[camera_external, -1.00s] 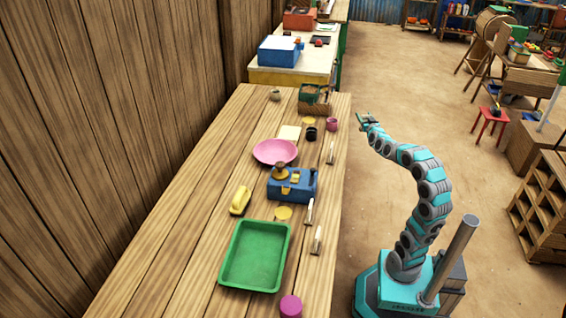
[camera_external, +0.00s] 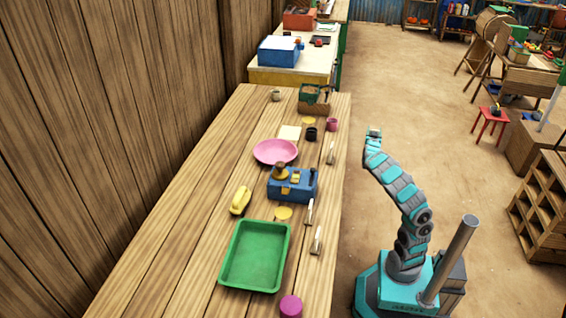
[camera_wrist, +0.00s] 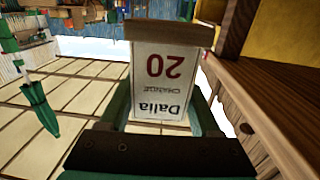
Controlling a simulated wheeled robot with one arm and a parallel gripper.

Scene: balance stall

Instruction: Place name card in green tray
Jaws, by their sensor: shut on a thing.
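My gripper (camera_wrist: 160,108) is shut on a white name card (camera_wrist: 160,85) in the wrist view. The card reads "Dalia", "CHANGE" and "20" upside down and has a wooden strip along its upper edge in the picture. In the external view my gripper (camera_external: 374,133) is raised beside the right edge of the long table, and the card cannot be made out there. The green tray (camera_external: 255,257) lies empty at the near end of the table, well nearer the camera than my gripper.
On the wooden table (camera_external: 180,240) are a pink plate (camera_external: 275,151), a blue box-like device (camera_external: 292,184), a yellow object (camera_external: 240,200) and a magenta cylinder (camera_external: 291,306). Small pale items (camera_external: 316,241) stand along the right edge. Open floor (camera_external: 450,150) lies right of the table.

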